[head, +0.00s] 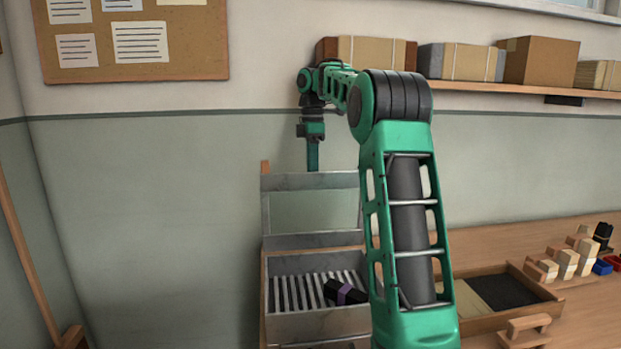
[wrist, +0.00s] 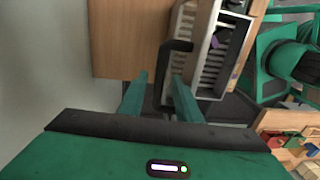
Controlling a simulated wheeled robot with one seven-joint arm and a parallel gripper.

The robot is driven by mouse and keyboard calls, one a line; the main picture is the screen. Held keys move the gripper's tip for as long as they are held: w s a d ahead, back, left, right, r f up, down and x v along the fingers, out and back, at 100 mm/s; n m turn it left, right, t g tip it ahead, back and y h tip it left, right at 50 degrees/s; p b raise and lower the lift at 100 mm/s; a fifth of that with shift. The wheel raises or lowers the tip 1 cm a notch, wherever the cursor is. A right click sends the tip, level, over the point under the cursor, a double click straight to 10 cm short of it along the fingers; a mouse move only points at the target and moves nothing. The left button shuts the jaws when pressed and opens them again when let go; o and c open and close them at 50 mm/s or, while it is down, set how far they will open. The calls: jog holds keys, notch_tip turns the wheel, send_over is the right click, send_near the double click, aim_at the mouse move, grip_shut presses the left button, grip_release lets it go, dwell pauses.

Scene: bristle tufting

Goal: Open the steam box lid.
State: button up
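The steam box (head: 315,325) is a pale grey box with a slatted floor. Its lid (head: 310,182), a grey frame around a greenish panel, stands raised at the back of the box, so the inside shows. A dark piece with a purple band (head: 347,293) lies on the slats; it also shows in the wrist view (wrist: 219,42). My gripper (head: 312,166) points down at the lid's top edge. In the wrist view my gripper (wrist: 160,78) has its fingers apart, with a black bent handle (wrist: 176,46) reaching between them. Whether a finger touches the handle I cannot tell.
A wooden tray (head: 500,318) with a dark section lies right of the box on the bench. Wooden blocks (head: 567,262) and a blue bin (head: 602,267) stand farther right. A shelf (head: 520,88) with boxes runs along the wall. Left of the box is open.

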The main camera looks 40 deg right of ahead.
jog(key=r, duration=0.3)
jog(key=shift+a+r, duration=0.3)
jog(key=s+a+r, duration=0.1)
jog(key=a+r, duration=0.5)
jog(key=a, duration=0.4)
jog(key=shift+s+a+r, duration=0.2)
jog(key=shift+s+a, duration=0.15)
jog(key=shift+a, duration=0.05)
jog(key=s+a+f+m, duration=0.1)
jog(key=s+f+m, duration=0.8)
jog(key=s+f, duration=0.5)
jog(key=s+a+f+m, duration=0.2)
jog(key=s+f+m, duration=0.7)
jog(key=s, duration=1.3)
notch_tip(320, 180, down, 6)
jog(key=shift+a+r+t, duration=0.15)
jog(key=shift+t, duration=0.25)
